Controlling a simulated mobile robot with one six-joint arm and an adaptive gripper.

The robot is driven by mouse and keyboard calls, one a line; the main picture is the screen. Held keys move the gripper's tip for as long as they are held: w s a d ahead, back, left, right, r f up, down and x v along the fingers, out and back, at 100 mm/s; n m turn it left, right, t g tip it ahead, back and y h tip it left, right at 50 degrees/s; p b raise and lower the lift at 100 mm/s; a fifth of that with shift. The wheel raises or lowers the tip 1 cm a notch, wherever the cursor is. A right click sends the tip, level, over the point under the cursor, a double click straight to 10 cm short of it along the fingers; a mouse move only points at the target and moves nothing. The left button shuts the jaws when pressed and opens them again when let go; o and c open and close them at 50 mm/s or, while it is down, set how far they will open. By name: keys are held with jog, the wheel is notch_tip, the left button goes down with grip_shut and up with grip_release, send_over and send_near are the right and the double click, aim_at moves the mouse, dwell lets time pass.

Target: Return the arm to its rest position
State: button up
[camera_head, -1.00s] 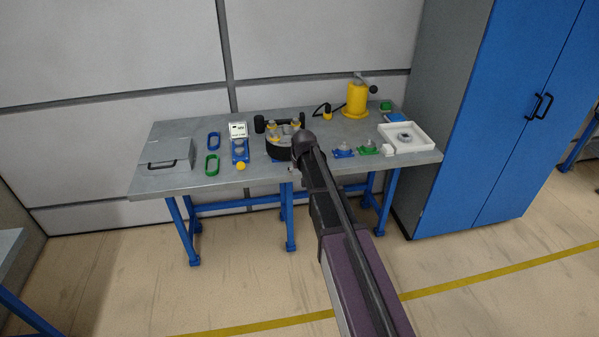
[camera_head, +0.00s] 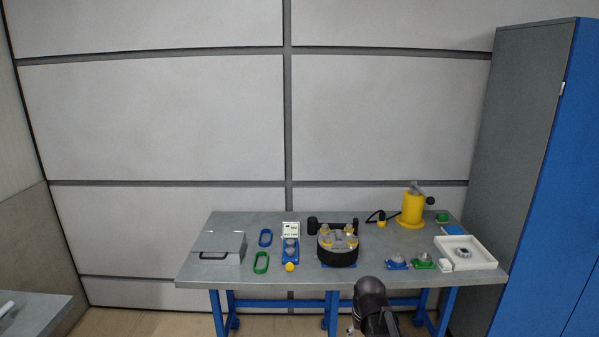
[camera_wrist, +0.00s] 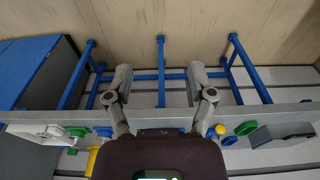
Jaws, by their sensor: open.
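My arm (camera_head: 372,300) shows at the bottom of the head view, its dark rounded joint in front of the workbench's front edge. My gripper (camera_wrist: 158,82) is open in the wrist view, with its two grey fingers wide apart and nothing between them. In the head view the gripper is mostly hidden or out of frame. The workbench (camera_head: 300,278) has a grey top and blue legs. In the wrist view its top edge (camera_wrist: 260,110) passes behind the fingers, with blue legs and floor beyond.
On the bench stand a round black device (camera_head: 338,257), a yellow press (camera_head: 411,212), a white tray (camera_head: 487,262), a grey box (camera_head: 218,248) and green and blue loops (camera_head: 261,262). A blue cabinet (camera_head: 560,180) stands right. Another table (camera_head: 40,315) is at lower left.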

jog(key=s+g, duration=0.1)
jog(key=s, duration=0.7)
jog(key=shift+s, duration=0.2)
